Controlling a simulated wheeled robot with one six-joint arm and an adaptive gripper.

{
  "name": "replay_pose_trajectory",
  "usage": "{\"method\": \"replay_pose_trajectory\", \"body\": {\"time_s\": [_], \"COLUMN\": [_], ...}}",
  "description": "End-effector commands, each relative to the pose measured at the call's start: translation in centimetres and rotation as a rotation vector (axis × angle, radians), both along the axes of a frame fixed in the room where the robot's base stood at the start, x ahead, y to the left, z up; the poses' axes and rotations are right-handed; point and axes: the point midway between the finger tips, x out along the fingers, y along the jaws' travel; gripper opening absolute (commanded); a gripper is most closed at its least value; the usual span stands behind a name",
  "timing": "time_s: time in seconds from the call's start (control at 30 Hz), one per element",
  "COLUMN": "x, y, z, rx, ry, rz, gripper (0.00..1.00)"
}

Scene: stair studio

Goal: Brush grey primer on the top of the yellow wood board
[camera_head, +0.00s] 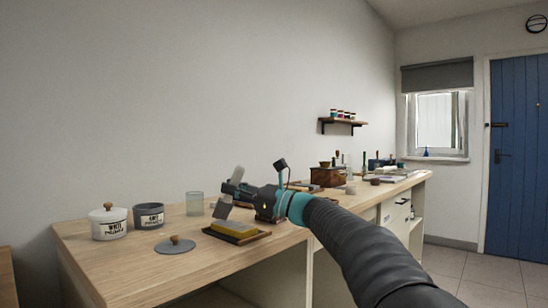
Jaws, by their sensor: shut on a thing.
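The yellow wood board (235,228) lies on a dark tray (262,236) near the front edge of the bench. My gripper (230,189) is above the board and shut on a pale grey, flat, tilted thing, seemingly the brush (223,208). One end of it sticks up above the fingers and the other points down toward the board. I cannot tell whether its lower end touches the board or carries paint. A dark grey primer jar (149,216) stands open to the left, its label partly readable. A grey lid with a wooden knob (175,246) lies in front of it.
A white lidded jar (109,222) stands at the far left and a clear glass (194,204) behind the board. The wooden bench (130,278) is clear at front left. A wooden box (327,177) and several small items crowd its far end.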

Motion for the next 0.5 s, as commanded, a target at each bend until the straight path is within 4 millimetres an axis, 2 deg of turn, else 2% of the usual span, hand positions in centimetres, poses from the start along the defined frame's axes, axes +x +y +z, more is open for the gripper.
{"method": "replay_pose_trajectory", "body": {"time_s": [0.5], "x": [0.1], "y": [0.3], "z": [4.5], "rx": [-0.001], "ry": [-0.001], "rz": [-0.003], "gripper": [0.00]}}
